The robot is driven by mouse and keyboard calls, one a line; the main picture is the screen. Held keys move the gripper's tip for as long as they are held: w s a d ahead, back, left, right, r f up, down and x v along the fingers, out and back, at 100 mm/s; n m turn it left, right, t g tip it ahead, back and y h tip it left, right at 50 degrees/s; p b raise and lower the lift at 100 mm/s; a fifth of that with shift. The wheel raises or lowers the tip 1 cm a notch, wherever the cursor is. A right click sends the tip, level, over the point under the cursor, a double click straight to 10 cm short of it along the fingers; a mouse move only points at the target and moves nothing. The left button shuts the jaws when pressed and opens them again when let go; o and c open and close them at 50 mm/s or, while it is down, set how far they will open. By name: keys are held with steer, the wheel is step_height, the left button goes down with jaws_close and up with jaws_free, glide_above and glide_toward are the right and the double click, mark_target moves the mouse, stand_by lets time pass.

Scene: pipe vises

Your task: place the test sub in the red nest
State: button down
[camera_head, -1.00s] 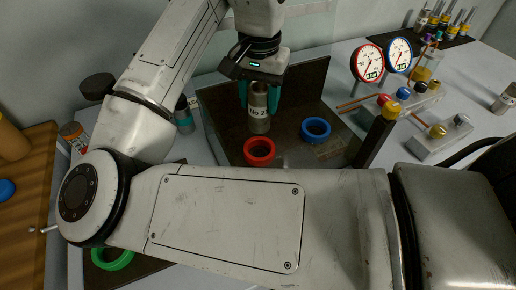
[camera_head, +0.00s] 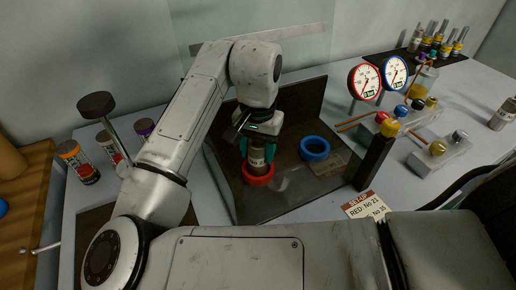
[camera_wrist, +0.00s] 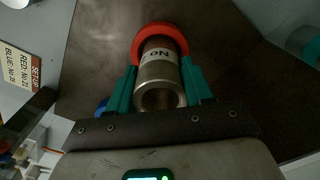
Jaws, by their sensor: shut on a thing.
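The test sub (camera_head: 257,157) is a grey metal cylinder with a pale label, upright in my gripper (camera_head: 257,152). My gripper is shut on it with teal fingers on both sides; they also show in the wrist view (camera_wrist: 158,88). The red nest (camera_head: 258,181) is a red ring on the dark plate, directly under the sub. The sub's lower end is at or inside the ring; its bottom is hidden, so I cannot tell how deep it sits. In the wrist view the red nest (camera_wrist: 160,30) surrounds the far end of the sub, and the label reads "No".
The blue nest (camera_head: 314,156) is empty, right of the red one. A set-up card (camera_head: 364,206) lies in front. A dark post with a yellow top (camera_head: 376,155) stands to the right, near valve blocks and two gauges (camera_head: 365,82). Several cans (camera_head: 78,162) stand at left.

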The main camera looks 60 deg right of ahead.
steer(key=shift+f, duration=0.1)
steer(key=shift+c, duration=2.3)
jaws_free()
step_height(320, 180, up, 12)
steer(key=p, duration=0.1)
